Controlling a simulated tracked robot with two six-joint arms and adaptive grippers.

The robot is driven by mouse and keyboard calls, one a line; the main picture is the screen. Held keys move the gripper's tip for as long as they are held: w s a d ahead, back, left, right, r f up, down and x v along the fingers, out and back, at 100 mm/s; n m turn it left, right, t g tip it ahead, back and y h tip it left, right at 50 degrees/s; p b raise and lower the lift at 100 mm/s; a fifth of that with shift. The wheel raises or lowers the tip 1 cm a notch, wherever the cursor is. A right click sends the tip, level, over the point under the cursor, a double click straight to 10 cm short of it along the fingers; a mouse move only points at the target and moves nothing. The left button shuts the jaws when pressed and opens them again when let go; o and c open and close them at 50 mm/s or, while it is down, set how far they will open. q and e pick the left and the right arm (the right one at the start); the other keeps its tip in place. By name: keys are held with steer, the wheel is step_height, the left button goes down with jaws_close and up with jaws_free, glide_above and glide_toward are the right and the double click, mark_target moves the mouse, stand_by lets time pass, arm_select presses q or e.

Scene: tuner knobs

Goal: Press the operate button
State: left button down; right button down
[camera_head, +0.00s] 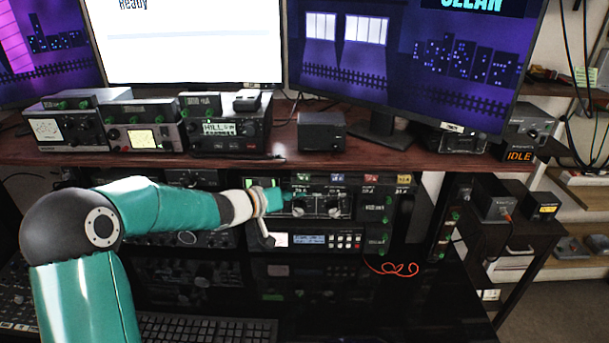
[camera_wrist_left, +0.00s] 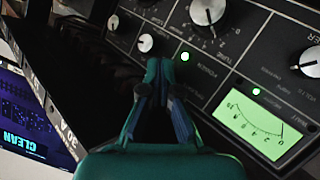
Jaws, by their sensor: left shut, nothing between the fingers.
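My left gripper (camera_head: 284,199) reaches from the left to the front of a black panel (camera_head: 345,205) with knobs under the shelf. In the left wrist view its teal fingers (camera_wrist_left: 156,72) are closed together with nothing between them, close in front of the panel face (camera_wrist_left: 215,72). I cannot tell if the tips touch it. A lit green lamp (camera_wrist_left: 185,56) is just right of the tips, and another (camera_wrist_left: 256,91) is above a glowing green meter (camera_wrist_left: 262,122). I cannot make out which control is the operate button; the fingers cover part of the panel. My right gripper is not in view.
White-capped knobs (camera_wrist_left: 145,43) lie close to the fingertips. The wooden shelf (camera_head: 230,165) runs above my left arm and carries several radio boxes. A unit with a blue display (camera_head: 310,240) is below the panel. A box (camera_head: 519,155) at right reads IDLE.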

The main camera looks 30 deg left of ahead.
arm_select(q)
steer(key=shift+s, duration=0.1)
steer(key=s+d, duration=0.1)
steer(key=s+d+b, duration=0.1)
steer(key=s, duration=0.1)
steer(key=s+d, duration=0.1)
steer(key=s, duration=0.1)
steer(key=shift+d+b, duration=0.1)
steer(key=shift+b, duration=0.25)
stand_by(0.5)
